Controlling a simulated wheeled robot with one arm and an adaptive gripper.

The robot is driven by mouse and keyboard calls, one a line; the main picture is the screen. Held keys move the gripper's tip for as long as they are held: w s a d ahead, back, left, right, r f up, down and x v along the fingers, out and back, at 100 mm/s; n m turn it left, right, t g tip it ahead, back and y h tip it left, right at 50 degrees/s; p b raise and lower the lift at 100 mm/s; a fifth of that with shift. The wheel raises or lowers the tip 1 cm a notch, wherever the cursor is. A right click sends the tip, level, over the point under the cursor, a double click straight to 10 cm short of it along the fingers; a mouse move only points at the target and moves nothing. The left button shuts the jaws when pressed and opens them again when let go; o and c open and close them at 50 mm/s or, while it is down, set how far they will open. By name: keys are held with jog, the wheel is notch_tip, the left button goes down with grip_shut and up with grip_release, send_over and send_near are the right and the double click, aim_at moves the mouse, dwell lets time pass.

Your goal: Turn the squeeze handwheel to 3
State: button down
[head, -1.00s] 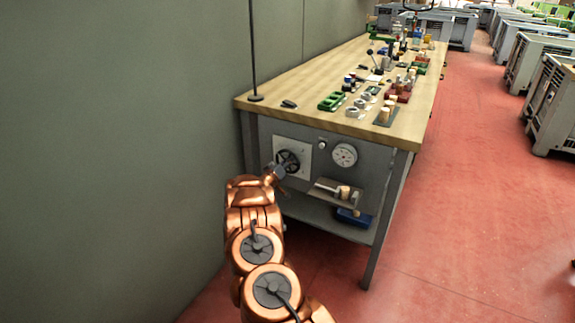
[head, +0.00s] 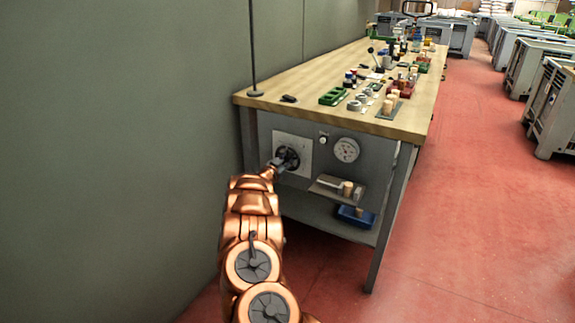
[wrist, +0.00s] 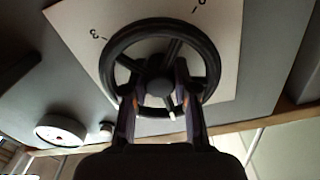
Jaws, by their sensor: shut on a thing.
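The squeeze handwheel (wrist: 159,88) is a black spoked wheel on a white dial plate (wrist: 82,22) on the bench's end panel. In the wrist view a 3 is printed on the plate, beside the upper left of the rim. Another mark at the top right is cut off. My gripper (wrist: 158,100) is at the wheel, with one finger on each side of the hub, shut on it. A pale mark shows low on the wheel between the fingers. In the head view the wheel (head: 287,155) is partly hidden by my gripper (head: 277,165).
A round gauge (head: 346,150) is on the panel right of the wheel, with a small knob (head: 323,140) beside it. Below is a small shelf with corks (head: 347,188). A blue tray (head: 356,216) is lower. The wall (head: 130,130) stands close on the left.

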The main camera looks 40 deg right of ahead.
jog(key=m+b, duration=0.6)
jog(key=shift+f, duration=0.25)
jog(key=m+b, duration=0.5)
jog(key=shift+f, duration=0.1)
jog(key=m+b, duration=0.2)
jog(key=b, duration=0.1)
jog(key=shift+m, duration=0.4)
jog(key=m+b, duration=0.2)
jog(key=b, duration=0.1)
jog(key=shift+m, duration=0.3)
jog(key=m+b, duration=0.4)
jog(key=shift+m, duration=0.3)
jog(key=m+b, duration=0.2)
jog(key=m, duration=0.1)
jog(key=shift+b, duration=0.35)
jog(key=shift+r+m+b, duration=0.2)
jog(key=shift+m+b, duration=0.4)
jog(key=shift+m, duration=0.8)
jog(key=shift+r, duration=0.1)
